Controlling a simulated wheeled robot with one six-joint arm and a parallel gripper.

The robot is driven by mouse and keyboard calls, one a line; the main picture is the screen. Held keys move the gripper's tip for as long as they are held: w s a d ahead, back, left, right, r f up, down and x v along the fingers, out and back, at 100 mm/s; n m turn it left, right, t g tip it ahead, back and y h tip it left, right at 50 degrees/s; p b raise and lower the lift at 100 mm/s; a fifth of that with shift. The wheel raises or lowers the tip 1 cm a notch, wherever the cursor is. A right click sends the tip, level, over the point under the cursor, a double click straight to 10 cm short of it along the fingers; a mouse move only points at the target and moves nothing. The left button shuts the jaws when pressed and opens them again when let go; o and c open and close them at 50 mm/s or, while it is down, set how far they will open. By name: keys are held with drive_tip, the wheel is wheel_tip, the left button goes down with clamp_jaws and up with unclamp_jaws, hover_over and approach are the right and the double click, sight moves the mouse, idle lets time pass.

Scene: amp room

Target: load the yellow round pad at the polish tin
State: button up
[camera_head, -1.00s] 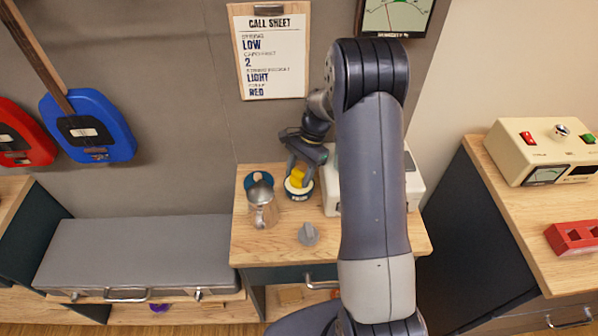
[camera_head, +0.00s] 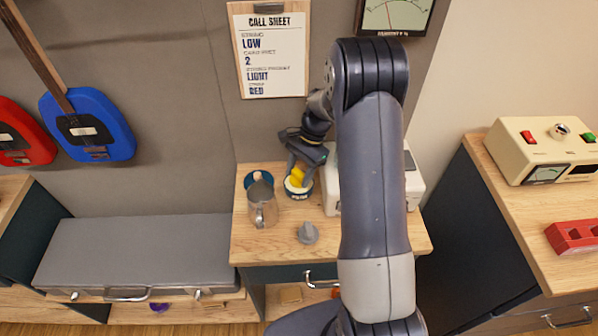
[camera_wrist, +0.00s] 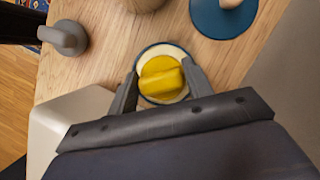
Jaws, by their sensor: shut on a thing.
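My gripper (camera_wrist: 161,86) is shut on the yellow round pad (camera_wrist: 161,75), one finger on each side of it. The pad is over the polish tin (camera_wrist: 170,47), a round tin with cream contents and a dark rim. In the head view the yellow pad (camera_head: 297,177) shows below my gripper (camera_head: 300,168) at the polish tin (camera_head: 298,189) on the wooden cabinet top. The pad looks down at the tin's surface, but I cannot tell whether it touches the contents.
A grey knob-like object (camera_head: 308,233) is nearer the front. A white box (camera_head: 415,190) stands to the right. The cabinet's front left top is clear.

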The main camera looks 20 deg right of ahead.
sight(299, 175)
drive_tip(key=shift+f, duration=0.1)
drive_tip(key=shift+r+p, duration=2.5)
drive_tip(key=shift+r, duration=1.1)
drive_tip(key=shift+f, duration=0.15)
drive_tip(key=shift+s+a+f+n+h, duration=0.1)
drive_tip(key=shift+s+f+n+h, duration=0.3)
drive_tip(key=shift+n, duration=0.6)
drive_tip(key=s+f+n, duration=0.1)
drive_tip(key=n, duration=0.1)
drive_tip(key=s+n+g+h, duration=0.1)
drive_tip(key=n, duration=0.1)
drive_tip(key=f+n+h, duration=0.1)
drive_tip(key=n, duration=0.2)
drive_tip(key=shift+s+f+g, duration=0.35)
drive_tip(key=shift+s+g, duration=0.05)
drive_tip(key=n, duration=0.1)
drive_tip(key=n+h, duration=0.1)
drive_tip(key=n, duration=0.1)
drive_tip(key=shift+s+f, duration=0.4)
